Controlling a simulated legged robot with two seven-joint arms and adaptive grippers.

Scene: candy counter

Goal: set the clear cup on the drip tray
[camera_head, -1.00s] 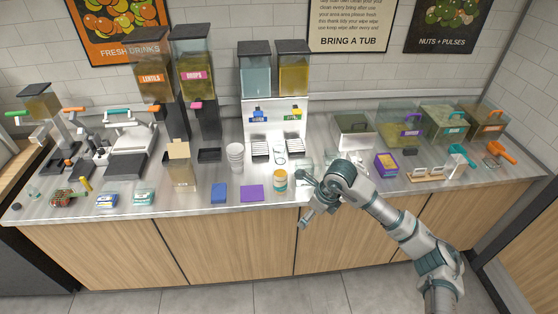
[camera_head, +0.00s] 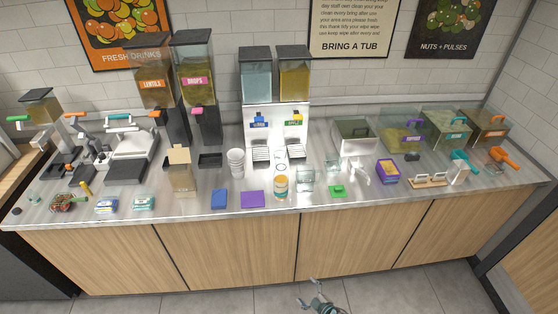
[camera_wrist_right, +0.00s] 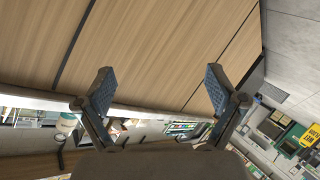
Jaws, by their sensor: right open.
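A small clear cup (camera_head: 280,161) appears to stand at the dispenser's foot, between two slatted drip trays, the left one (camera_head: 261,154) and the right one (camera_head: 293,156). Its see-through walls make its exact footing hard to tell. My right gripper (camera_head: 316,285) is low in front of the counter, at the bottom of the head view, well away from the cup. In the right wrist view its two fingers (camera_wrist_right: 160,92) are spread with nothing between them. My left gripper is not in view.
The white two-tank dispenser (camera_head: 276,120) stands behind the trays. A white cup stack (camera_head: 236,163) is left, an orange-labelled jar (camera_head: 281,187) in front, and clear tubs (camera_head: 306,179) right. A green item (camera_head: 337,191) lies near the front edge. The floor before the cabinets is clear.

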